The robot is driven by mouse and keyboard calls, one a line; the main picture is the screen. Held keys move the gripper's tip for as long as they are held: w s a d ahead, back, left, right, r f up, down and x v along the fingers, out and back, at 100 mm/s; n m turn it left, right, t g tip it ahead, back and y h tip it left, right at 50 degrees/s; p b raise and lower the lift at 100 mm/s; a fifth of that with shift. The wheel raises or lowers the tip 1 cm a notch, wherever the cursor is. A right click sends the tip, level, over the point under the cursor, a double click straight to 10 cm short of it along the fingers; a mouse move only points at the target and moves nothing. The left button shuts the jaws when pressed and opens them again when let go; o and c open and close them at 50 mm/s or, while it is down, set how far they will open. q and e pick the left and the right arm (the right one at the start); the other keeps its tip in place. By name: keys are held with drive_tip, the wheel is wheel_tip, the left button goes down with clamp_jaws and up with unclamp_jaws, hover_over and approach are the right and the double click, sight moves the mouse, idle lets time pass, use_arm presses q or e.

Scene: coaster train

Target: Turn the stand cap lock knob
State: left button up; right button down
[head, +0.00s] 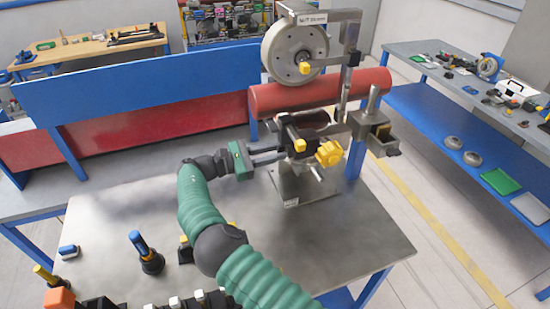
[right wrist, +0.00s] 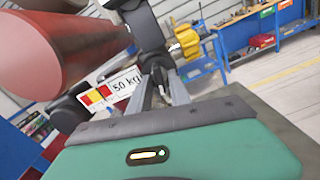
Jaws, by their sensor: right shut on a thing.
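The metal stand (head: 303,185) stands on the grey table and has several yellow knobs. A lobed yellow knob (head: 329,153) sits on its right side, and a smaller yellow knob (head: 300,146) is at its middle. I cannot tell which is the cap lock knob. My right gripper (head: 282,154) reaches in from the left, its fingers shut on a dark part of the stand. In the right wrist view the fingers (right wrist: 160,88) meet at this dark part (right wrist: 155,58). The lobed yellow knob (right wrist: 187,38) is right of and apart from them. What lies between the fingertips is mostly hidden.
A red cylinder (head: 345,90) and a large grey wheel (head: 293,50) are behind and above the stand. A 50 kg label (right wrist: 125,84) shows near my fingers. A black-and-blue tool (head: 146,253) stands at the table's front left. The right part of the table is clear.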

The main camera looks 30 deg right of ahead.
drive_tip(key=shift+w+m+b, duration=0.2)
drive_tip(key=shift+m+b, duration=5.2)
drive_tip(key=shift+m, duration=2.3)
drive_tip(key=c, duration=1.5)
unclamp_jaws()
drive_tip(key=shift+a, duration=0.1)
